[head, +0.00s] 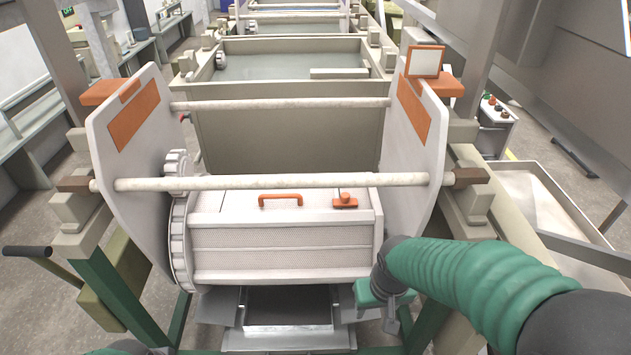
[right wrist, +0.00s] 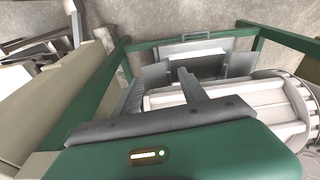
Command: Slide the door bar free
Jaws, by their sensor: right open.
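A white plating barrel (head: 285,250) with a perforated front hangs between two white side plates. Its top door (head: 240,203) carries an orange handle (head: 280,200) and, to the right, a small orange knob (head: 345,201) on an orange plate. I cannot tell for sure which part is the door bar. My right gripper (head: 387,308) is low at the barrel's front right corner, below the door. In the right wrist view its two grey fingers (right wrist: 160,78) are apart with nothing between them, and the barrel's ribbed end (right wrist: 285,108) is at the right.
A long pale rod (head: 260,183) crosses in front of the door between the side plates, and another rod (head: 280,104) crosses behind. A liquid-filled tank (head: 285,68) stands beyond. A metal tray (head: 290,308) lies below the barrel. Green frame posts (head: 125,295) flank the space.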

